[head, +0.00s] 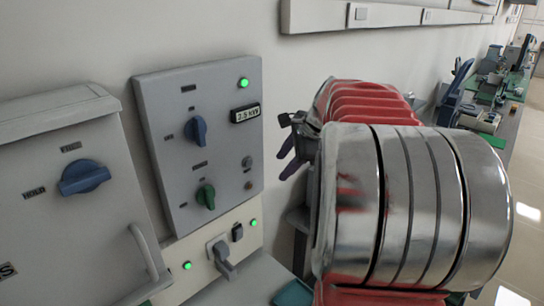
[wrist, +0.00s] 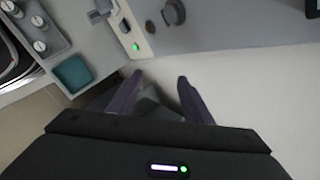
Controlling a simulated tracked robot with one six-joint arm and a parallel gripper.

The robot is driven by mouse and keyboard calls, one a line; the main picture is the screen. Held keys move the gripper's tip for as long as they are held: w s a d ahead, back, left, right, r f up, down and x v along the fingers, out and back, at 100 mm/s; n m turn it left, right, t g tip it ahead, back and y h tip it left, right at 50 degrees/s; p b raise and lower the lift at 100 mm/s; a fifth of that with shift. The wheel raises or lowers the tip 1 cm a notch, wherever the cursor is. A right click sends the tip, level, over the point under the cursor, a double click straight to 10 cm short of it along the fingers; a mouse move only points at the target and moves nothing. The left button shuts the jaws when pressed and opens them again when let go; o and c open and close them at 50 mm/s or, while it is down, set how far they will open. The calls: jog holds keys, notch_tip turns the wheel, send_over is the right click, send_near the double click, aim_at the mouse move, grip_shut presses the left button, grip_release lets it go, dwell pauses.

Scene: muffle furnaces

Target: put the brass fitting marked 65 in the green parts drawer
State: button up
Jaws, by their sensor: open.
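My gripper (head: 289,157) is open and empty beside the grey control panel, its two purple fingers partly hidden behind my arm. In the wrist view the fingers (wrist: 160,88) stand apart with nothing between them. No brass fitting marked 65 can be made out. Several small grey round pieces (wrist: 39,46) stand on a grey block at the upper left of the wrist view, too small to read. No green parts drawer can be made out. A dark teal square (wrist: 73,74) lies near the block, apart from the fingers; it also shows at the bottom of the head view (head: 294,294).
The grey control panel (head: 178,150) has knobs and a green light. A furnace cabinet (head: 70,210) with a blue knob and handle stands at left. A lever switch (head: 222,258) juts out below the panel. A cluttered bench (head: 490,110) runs along the wall at right.

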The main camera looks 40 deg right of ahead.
jog(key=s+d+f+m+t, duration=0.1)
jog(key=d+m, duration=0.5)
jog(key=d, duration=0.6)
jog(key=s+d+f+m+t+h, duration=0.1)
jog(key=s+d+m, duration=0.3)
jog(key=d, duration=0.9)
jog(key=m, duration=0.2)
jog(key=shift+s+d+f+m, duration=0.2)
jog(key=shift+d+m, duration=0.05)
jog(key=shift+m, duration=0.15)
jog(key=shift+x, duration=4.3)
jog(key=shift+w+r, duration=0.1)
jog(key=shift+w, duration=0.05)
jog(key=shift+x, duration=2.6)
jog(key=shift+w+r, duration=0.1)
